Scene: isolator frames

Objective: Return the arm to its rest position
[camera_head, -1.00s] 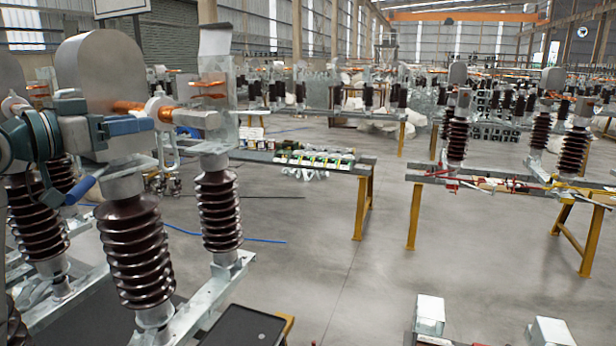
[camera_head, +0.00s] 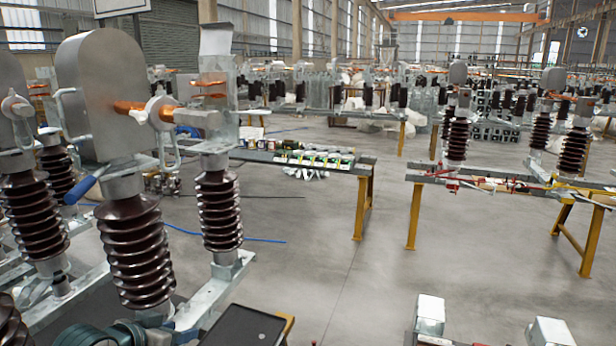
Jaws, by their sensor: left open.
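My left arm shows only at the bottom left edge, with dark teal links low in front of the near isolator. My left gripper (camera_head: 160,336) is mostly cut off by the lower edge; little of its jaws shows. It is apart from the isolator's grey metal housing (camera_head: 108,92) and its copper contact (camera_head: 130,106). Dark brown ribbed insulators (camera_head: 137,252) stand upright under the housing. A blue handle (camera_head: 80,190) hangs at the housing's lower left. My right gripper is not in view.
A black tray-like surface (camera_head: 243,328) lies at the bottom centre. A workbench with yellow legs (camera_head: 363,205) holds small parts. Another frame (camera_head: 470,178) with insulators stands at the right. The grey floor (camera_head: 320,250) between them is clear.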

